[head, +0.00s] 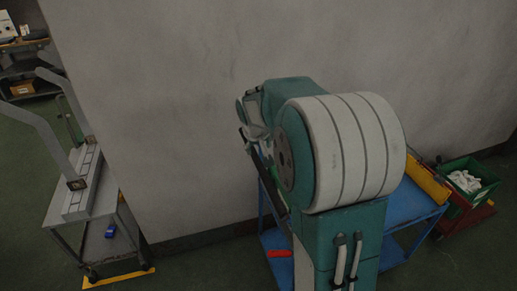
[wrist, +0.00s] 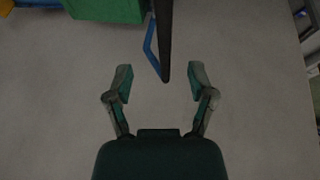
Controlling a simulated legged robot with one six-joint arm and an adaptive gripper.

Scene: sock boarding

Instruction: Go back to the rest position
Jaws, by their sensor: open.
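My gripper (wrist: 160,80) is open and empty in the wrist view, its two dark green fingers spread apart. A dark bar (wrist: 165,40) comes down from the top and its end shows between the fingertips. I cannot tell how far beyond them it is, and nothing is held. In the head view my green and white arm links fill the middle and right, and part of my gripper (head: 252,125) shows at their left, before the grey wall. The arm hides much of the blue cart (head: 408,212) behind it.
A grey cart (head: 92,228) with angled boards stands at the left, with a small blue object (head: 110,231) on its lower shelf. A green bin (head: 483,170) holding white cloth stands at the right, beside a yellow piece (head: 428,183). A red object (head: 279,253) lies low down. Floor between the carts is mostly clear.

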